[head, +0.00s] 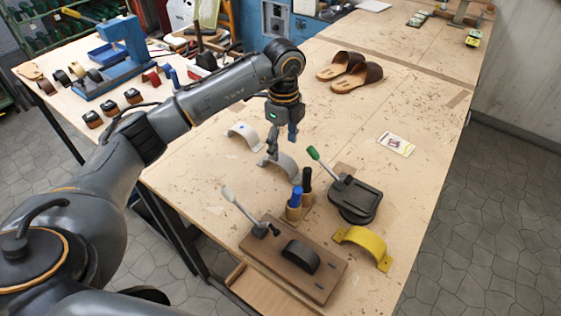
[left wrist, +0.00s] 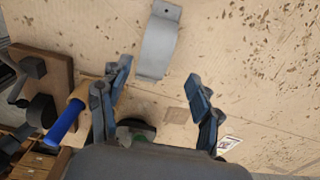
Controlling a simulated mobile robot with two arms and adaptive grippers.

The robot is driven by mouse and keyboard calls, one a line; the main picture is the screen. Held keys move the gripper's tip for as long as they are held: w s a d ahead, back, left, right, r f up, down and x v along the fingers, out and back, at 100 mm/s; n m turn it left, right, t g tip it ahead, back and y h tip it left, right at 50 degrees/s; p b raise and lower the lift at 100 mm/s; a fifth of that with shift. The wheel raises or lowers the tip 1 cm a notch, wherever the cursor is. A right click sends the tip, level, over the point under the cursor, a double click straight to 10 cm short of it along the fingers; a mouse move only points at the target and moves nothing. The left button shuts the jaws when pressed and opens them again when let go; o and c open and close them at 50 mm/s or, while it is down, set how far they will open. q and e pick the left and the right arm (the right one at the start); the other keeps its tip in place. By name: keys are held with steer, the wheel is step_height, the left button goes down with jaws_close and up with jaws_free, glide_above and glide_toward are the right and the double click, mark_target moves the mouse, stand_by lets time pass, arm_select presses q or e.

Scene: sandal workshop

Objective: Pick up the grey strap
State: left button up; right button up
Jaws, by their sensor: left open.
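I cannot tell the exact height gap. My right gripper is not in view.
A paler strap (head: 242,133) lies just behind. A holder (head: 295,213) with blue and black handles, a black press (head: 352,200) with a green lever, a lever board (head: 262,250) and a yellow strap (head: 365,244) stand nearer. Sandals (head: 358,78) lie farther back.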

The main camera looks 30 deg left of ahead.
mark_target(280, 158)
arm_select(q)
steer(key=f+p, duration=0.1)
steer(key=f, duration=0.1)
steer(key=s+f+p, duration=0.1)
steer(key=f, duration=0.1)
steer(key=shift+a+f, duration=0.2)
steer(key=shift+w+f, duration=0.1)
steer(key=shift+f, duration=0.2)
steer(key=c, duration=1)
